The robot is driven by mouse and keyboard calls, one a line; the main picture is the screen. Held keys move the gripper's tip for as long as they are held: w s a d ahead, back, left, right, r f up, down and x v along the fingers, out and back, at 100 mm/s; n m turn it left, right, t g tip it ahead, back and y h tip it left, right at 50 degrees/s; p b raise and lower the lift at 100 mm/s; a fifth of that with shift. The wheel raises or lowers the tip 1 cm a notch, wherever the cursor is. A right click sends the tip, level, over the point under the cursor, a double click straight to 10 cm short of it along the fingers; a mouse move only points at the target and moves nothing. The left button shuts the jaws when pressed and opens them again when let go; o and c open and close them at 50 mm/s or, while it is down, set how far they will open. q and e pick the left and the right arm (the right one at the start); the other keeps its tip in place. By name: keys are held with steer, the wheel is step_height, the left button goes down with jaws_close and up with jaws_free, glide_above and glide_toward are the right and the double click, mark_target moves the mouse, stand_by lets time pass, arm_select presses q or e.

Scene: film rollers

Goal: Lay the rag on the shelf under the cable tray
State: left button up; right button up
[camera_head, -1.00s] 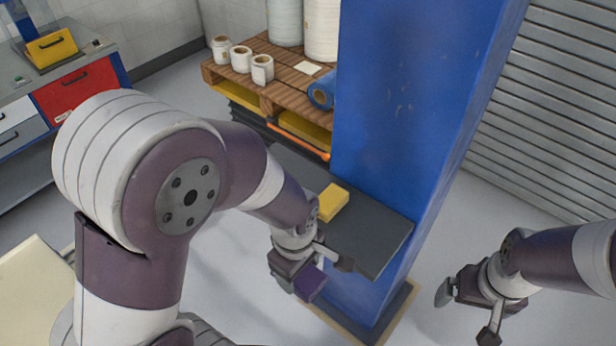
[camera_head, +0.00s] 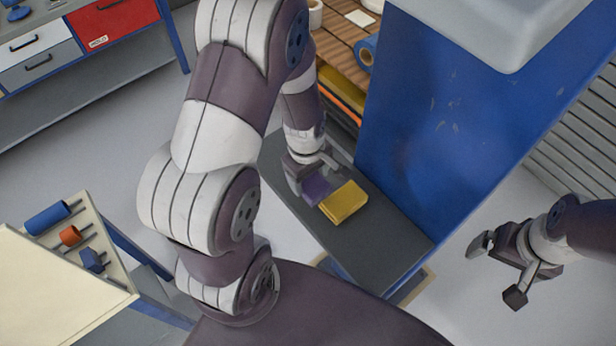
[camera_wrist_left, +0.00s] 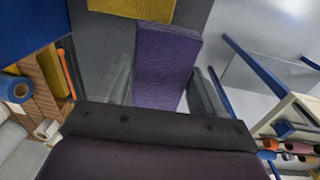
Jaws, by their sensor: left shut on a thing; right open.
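My left gripper (camera_head: 308,178) is shut on a purple folded rag (camera_head: 317,189), which also shows between the fingers in the left wrist view (camera_wrist_left: 167,62). The rag is over the dark grey shelf (camera_head: 372,246), close beside a yellow folded piece (camera_head: 344,202) lying there. I cannot tell whether the rag touches the shelf or the yellow piece. The yellow piece and shelf also show in the left wrist view. My right gripper (camera_head: 497,272) is open and empty, to the right of the blue column. I cannot make out the cable tray for certain.
The blue column (camera_head: 450,130) rises along the shelf's far side, with a light grey box-like part (camera_head: 490,25) high up. A wooden pallet (camera_head: 340,45) with rolls stands behind. A cream table (camera_head: 60,285) with small rollers is at left. The shelf's near right part is bare.

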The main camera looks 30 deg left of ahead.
mark_target(307, 182)
arm_select(q)
steer(key=shift+w+a+f, duration=0.65)
steer(key=shift+w+f, duration=0.25)
steer(key=shift+f, duration=0.1)
steer(key=f, duration=0.3)
steer(key=shift+s, duration=0.35)
steer(key=o, duration=1.1)
steer(key=shift+w, duration=0.15)
steer(key=r, duration=0.7)
steer(key=shift+s+r, duration=0.25)
steer(key=shift+s, duration=0.05)
